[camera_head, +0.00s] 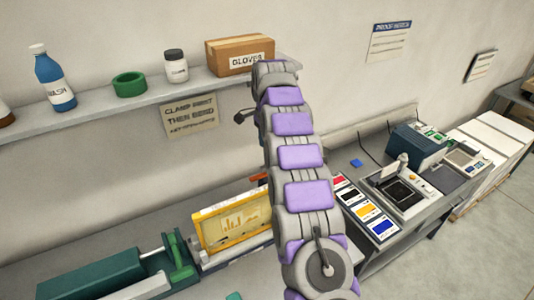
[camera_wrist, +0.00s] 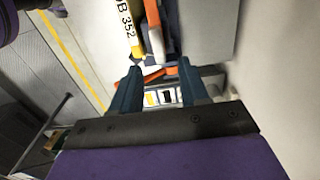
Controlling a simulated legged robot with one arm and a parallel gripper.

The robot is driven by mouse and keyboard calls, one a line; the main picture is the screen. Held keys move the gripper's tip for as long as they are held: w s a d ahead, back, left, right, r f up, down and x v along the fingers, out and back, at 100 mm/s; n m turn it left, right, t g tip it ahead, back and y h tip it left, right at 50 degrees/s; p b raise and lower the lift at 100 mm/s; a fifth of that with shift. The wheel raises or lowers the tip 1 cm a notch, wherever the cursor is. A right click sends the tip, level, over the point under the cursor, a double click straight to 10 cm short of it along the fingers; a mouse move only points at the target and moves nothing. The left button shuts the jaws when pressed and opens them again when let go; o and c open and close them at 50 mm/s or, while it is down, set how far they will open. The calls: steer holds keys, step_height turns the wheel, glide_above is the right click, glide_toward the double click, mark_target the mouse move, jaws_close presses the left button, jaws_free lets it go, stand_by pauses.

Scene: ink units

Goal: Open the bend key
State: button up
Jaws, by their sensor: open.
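My gripper (camera_wrist: 158,68) shows in the wrist view with its two dark blue fingers apart and nothing visibly held between them. Beyond the fingertips are an orange bar (camera_wrist: 154,77) and an orange and white rod (camera_wrist: 154,28). I cannot tell for certain which part is the bend key. In the head view, a small orange piece (camera_head: 258,178) shows at the left edge of my arm, which hides the rest. A yellow-framed panel with a chart (camera_head: 233,222) stands tilted on the bench, beside a green clamp-like device (camera_head: 180,260).
A wall shelf (camera_head: 110,106) holds a blue bottle (camera_head: 54,80), a green ring (camera_head: 129,85), a white jar (camera_head: 176,66) and a gloves box (camera_head: 240,54). Colored ink cards (camera_head: 367,212) and a machine (camera_head: 400,190) stand right of my arm. Floor (camera_head: 480,245) is clear at the right.

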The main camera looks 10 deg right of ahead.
step_height(320, 180, up, 9)
steer(key=p, duration=0.7)
steer(key=shift+r, duration=0.2)
steer(key=shift+a, duration=0.1)
steer(key=s+f+n+b, duration=0.4)
steer(key=s+b, duration=0.2)
steer(key=s, duration=0.6)
steer(key=s+f+n+g+b, duration=0.1)
steer(key=s+f+n+b, duration=0.4)
steer(key=s, duration=0.7)
steer(key=s+f+n+b, duration=0.25)
steer(key=s+b, duration=0.35)
steer(key=s, duration=0.6)
steer(key=s+f+n+b, duration=0.1)
steer(key=s+f+b, duration=0.2)
steer(key=s+f, duration=0.3)
steer(key=s+f+n+b, duration=0.2)
steer(key=s+f, duration=0.4)
steer(key=s, duration=0.5)
steer(key=shift+f+g+b, duration=0.3)
steer(key=shift+g+b, duration=0.1)
steer(key=shift+b, duration=0.25)
